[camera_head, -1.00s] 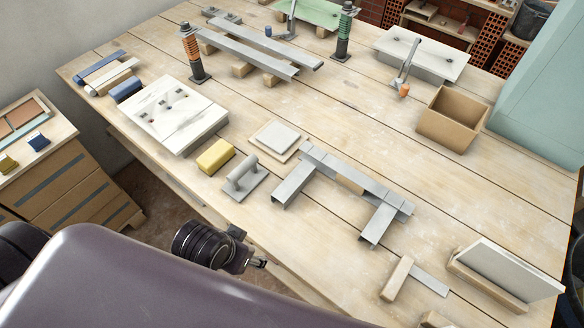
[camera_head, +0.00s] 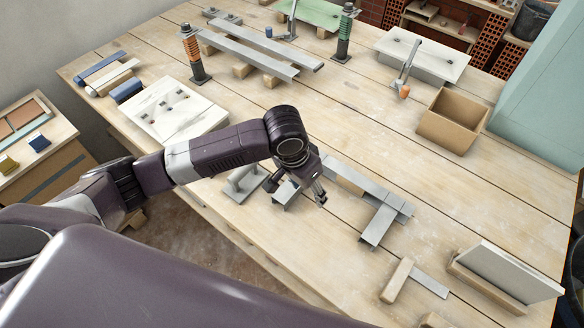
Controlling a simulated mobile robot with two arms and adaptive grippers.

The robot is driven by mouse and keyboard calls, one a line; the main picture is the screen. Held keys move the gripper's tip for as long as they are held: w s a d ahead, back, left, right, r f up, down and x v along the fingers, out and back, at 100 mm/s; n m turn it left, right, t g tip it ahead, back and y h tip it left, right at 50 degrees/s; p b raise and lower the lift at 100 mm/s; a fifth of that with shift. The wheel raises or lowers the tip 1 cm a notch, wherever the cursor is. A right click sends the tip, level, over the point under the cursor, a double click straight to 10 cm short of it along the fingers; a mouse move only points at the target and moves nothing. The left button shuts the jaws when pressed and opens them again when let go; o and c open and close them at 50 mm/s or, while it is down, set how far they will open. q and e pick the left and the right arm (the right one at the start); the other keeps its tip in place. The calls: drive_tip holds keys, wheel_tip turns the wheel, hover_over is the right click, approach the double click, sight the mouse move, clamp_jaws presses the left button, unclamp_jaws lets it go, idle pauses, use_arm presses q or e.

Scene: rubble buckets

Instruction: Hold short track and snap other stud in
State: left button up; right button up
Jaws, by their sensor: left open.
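A grey metal track (camera_head: 372,184) lies across the work table, running from upper left to lower right. A short grey channel stud (camera_head: 379,226) meets its right end and points toward the table's front edge. A second stud (camera_head: 284,196) is at the left end and is partly hidden by my left gripper. My left gripper (camera_head: 297,192) is open above that left stud and the track's left end, its fingers pointing down. I cannot tell whether it touches the metal. My right gripper is not in view.
A trowel (camera_head: 243,186) lies left of the stud, close to my arm. A cardboard box (camera_head: 453,121) stands at the right. A small wooden block (camera_head: 397,280) and a leaning board (camera_head: 507,272) are at the front right. The table's middle right is clear.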

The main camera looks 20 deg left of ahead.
use_arm(q)
drive_tip(key=shift+n+y, duration=0.6)
drive_tip(key=shift+n, duration=0.1)
drive_tip(key=w+a, duration=0.1)
drive_tip(key=w+a+r, duration=0.1)
drive_tip(key=a, duration=0.1)
drive_tip(key=w+a+r, duration=0.1)
drive_tip(key=a, duration=0.1)
drive_tip(key=shift+w+a, duration=0.15)
drive_tip(key=shift+a, duration=0.05)
drive_tip(key=shift+w+d+f+p, duration=0.1)
drive_tip(key=shift+w+f+p, duration=0.1)
drive_tip(key=shift+f, duration=1.1)
drive_tip(key=shift+w+d+f+p, duration=0.1)
drive_tip(key=shift+w+f+p, duration=0.05)
drive_tip(key=shift+f, duration=1.1)
drive_tip(key=shift+w+d+f+p, duration=0.1)
drive_tip(key=shift+w+f+p, duration=0.1)
drive_tip(key=shift+f, duration=1.1)
drive_tip(key=c, duration=1.2)
drive_tip(key=o, duration=1.2)
